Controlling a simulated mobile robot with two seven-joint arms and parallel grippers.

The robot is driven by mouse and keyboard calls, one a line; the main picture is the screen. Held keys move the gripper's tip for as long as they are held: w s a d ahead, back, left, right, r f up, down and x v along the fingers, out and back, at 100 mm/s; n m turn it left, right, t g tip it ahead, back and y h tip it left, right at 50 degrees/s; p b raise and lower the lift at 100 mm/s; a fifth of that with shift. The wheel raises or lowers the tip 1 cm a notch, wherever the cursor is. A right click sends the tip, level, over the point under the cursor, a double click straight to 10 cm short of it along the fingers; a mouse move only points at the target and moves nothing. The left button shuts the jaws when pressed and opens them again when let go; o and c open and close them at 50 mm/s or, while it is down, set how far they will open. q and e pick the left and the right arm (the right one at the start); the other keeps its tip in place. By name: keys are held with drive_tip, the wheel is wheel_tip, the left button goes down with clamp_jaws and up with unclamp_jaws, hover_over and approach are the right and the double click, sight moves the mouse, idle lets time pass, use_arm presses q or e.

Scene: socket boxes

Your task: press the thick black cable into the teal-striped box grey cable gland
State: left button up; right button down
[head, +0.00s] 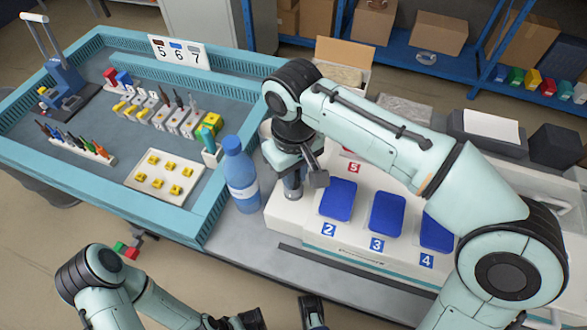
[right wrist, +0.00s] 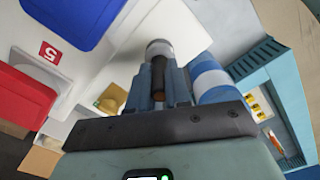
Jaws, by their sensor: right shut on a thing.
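My right gripper (head: 300,172) hangs over the left end of the white box with a teal stripe (head: 345,258). In the right wrist view the gripper (right wrist: 158,88) is shut on a short dark rod with a brownish end, which looks like the thick black cable (right wrist: 158,72). A grey cylinder (right wrist: 160,48), which looks like the cable gland, is just beyond and in line with the rod; I cannot tell whether they touch. My left gripper (head: 282,318) is at the bottom edge, partly cut off; its opening is unclear.
A blue bottle (head: 240,178) stands close left of my right gripper. Blue squares (head: 387,213) numbered 2, 3 and 4 sit on the white box. A teal-rimmed bench (head: 195,232) at left holds tools and a tray of yellow parts (head: 165,178). Shelves with cartons (head: 438,33) stand behind.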

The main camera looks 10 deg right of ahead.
drive_tip(key=c, duration=1)
unclamp_jaws()
drive_tip(key=shift+f, duration=0.1)
use_arm(q)
wheel_tip(320, 180, up, 12)
drive_tip(key=w+p, duration=0.2)
drive_tip(key=p, duration=1)
drive_tip(key=shift+w, duration=0.2)
use_arm(e)
wheel_tip(320, 180, up, 20)
drive_tip(key=shift+w+r, duration=0.1)
drive_tip(key=shift+r, duration=0.05)
use_arm(q)
drive_tip(key=shift+s+f, duration=0.1)
